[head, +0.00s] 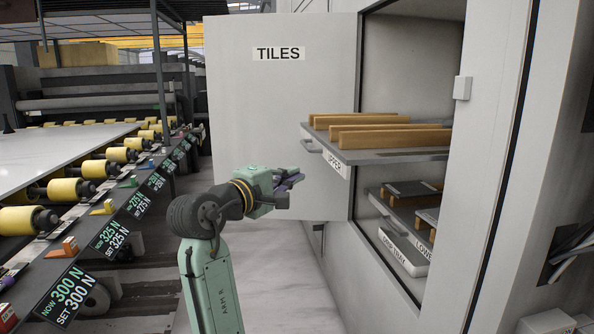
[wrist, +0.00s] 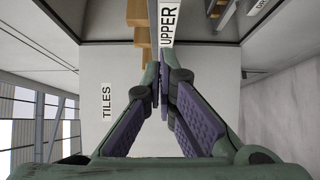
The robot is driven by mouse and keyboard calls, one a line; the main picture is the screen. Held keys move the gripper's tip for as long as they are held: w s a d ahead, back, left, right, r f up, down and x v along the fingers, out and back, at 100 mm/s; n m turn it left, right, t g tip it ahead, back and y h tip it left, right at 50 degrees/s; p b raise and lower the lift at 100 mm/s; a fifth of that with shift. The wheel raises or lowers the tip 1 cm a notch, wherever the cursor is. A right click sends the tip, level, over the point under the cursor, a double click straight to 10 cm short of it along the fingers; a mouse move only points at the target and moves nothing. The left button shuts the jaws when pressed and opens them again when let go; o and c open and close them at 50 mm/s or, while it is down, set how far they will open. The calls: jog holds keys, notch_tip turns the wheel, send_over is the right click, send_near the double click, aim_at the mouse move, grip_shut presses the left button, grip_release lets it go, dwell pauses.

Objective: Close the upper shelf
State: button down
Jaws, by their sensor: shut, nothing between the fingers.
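The upper shelf (head: 385,156) is a grey board labelled UPPER. It sticks out of the open cabinet (head: 412,72) and bears several wooden bars (head: 390,137). A handle (head: 311,146) sits at its front left. In the wrist view the upper shelf's label (wrist: 167,38) is just beyond my fingertips. My gripper (head: 302,175) is shut and empty, in front of the shelf's front edge and to its left in the head view. The wrist view shows its purple finger pads (wrist: 163,100) together. I cannot tell whether the fingertips touch the shelf.
The cabinet door (head: 280,110), marked TILES, stands open behind my gripper. A lower shelf (head: 428,217) and a drip tray (head: 403,252) sit below the upper shelf. A roller conveyor (head: 85,165) runs along the left. Clear floor (head: 270,260) lies between.

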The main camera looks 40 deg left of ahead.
jog(key=p, duration=0.2)
send_near(338, 160)
jog(key=a, duration=0.3)
jog(key=shift+w+d+p, duration=0.15)
jog(key=shift+w+d, duration=0.25)
jog(key=shift+w, duration=0.4)
jog(key=shift+w+d+p, duration=0.15)
jog(key=shift+w+d, duration=0.25)
jog(key=shift+w, duration=0.45)
jog(key=shift+w+d+p, duration=0.15)
jog(key=shift+w+d, duration=0.2)
jog(key=shift+w, duration=0.45)
